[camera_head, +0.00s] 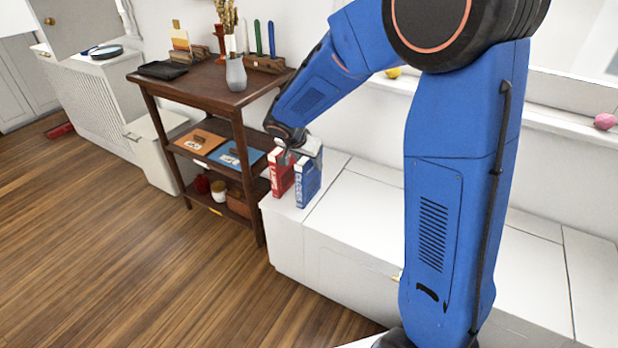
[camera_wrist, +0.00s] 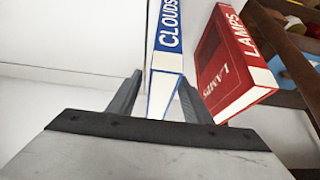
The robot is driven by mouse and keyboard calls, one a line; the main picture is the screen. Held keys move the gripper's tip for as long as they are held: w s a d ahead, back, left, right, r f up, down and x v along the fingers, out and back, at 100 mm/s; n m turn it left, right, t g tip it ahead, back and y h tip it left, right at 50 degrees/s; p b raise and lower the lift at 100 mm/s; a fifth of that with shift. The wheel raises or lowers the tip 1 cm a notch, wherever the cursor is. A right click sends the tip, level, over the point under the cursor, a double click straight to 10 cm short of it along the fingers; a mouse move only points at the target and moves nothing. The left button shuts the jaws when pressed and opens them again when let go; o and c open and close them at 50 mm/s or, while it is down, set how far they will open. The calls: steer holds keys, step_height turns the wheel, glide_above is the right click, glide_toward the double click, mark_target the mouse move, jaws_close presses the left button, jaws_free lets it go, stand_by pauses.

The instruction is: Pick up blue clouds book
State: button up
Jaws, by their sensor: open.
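The blue clouds book (camera_head: 308,182) stands upright at the left end of the white bench. In the wrist view its spine (camera_wrist: 169,30) reads CLOUDS, and its white page edge faces the camera. My gripper (camera_wrist: 160,76) is open, with one finger on each side of the near end of this book. I cannot tell whether either finger touches it. In the head view my gripper (camera_head: 292,152) is just above the books, with its fingertips partly hidden.
A red book (camera_head: 280,172) marked LAMPS (camera_wrist: 228,65) stands close beside the blue one, near the right finger in the wrist view. A dark wooden shelf table (camera_head: 205,85) stands to the left. The bench (camera_head: 345,215) is clear to the right of the books.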

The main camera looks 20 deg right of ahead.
jaws_close()
stand_by(1.3)
